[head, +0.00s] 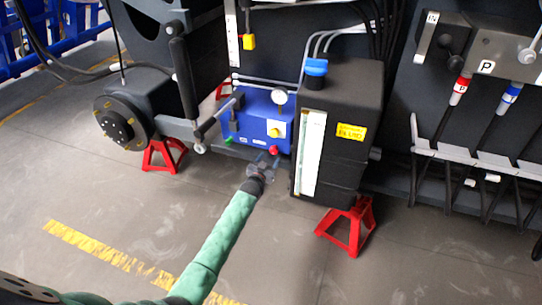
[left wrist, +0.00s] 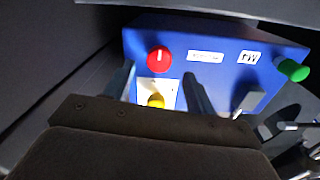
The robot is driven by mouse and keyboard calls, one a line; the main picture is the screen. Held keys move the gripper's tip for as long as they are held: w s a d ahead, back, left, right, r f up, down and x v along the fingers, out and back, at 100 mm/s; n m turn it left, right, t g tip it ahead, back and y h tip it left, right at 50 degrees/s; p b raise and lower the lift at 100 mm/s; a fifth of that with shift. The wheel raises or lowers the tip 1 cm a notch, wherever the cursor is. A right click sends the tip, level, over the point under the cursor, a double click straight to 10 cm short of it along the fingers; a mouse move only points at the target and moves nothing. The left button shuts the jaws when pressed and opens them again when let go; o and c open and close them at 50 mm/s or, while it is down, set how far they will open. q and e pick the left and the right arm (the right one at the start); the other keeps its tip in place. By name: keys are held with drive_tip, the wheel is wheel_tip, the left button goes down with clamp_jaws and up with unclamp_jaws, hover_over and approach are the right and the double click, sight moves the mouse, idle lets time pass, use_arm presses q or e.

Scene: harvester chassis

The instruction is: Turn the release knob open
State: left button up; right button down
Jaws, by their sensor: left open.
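The blue box (head: 258,115) carries a red knob (head: 273,150) low on its front, a yellow knob (head: 275,132) on a pale plate above it, and a green knob (head: 228,140) at the left. I cannot tell which is the release knob. My left gripper (head: 262,168) is open just below and in front of the box, near the red knob. In the left wrist view the red knob (left wrist: 159,59), with a white mark, appears just beyond the open fingertips (left wrist: 158,68). The yellow knob (left wrist: 156,101) appears between the fingers, partly hidden by the gripper body. The green knob (left wrist: 292,70) is off right.
A black tank (head: 345,125) with a blue cap stands right of the box. A gauge (head: 280,97) and rods sit by the box top. Red stands (head: 347,228) support the chassis. A lever panel (head: 485,65) is at far right. The floor in front is clear.

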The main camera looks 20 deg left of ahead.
use_arm(q)
drive_tip(key=shift+s+a, duration=0.1)
drive_tip(key=shift+s, duration=1.4)
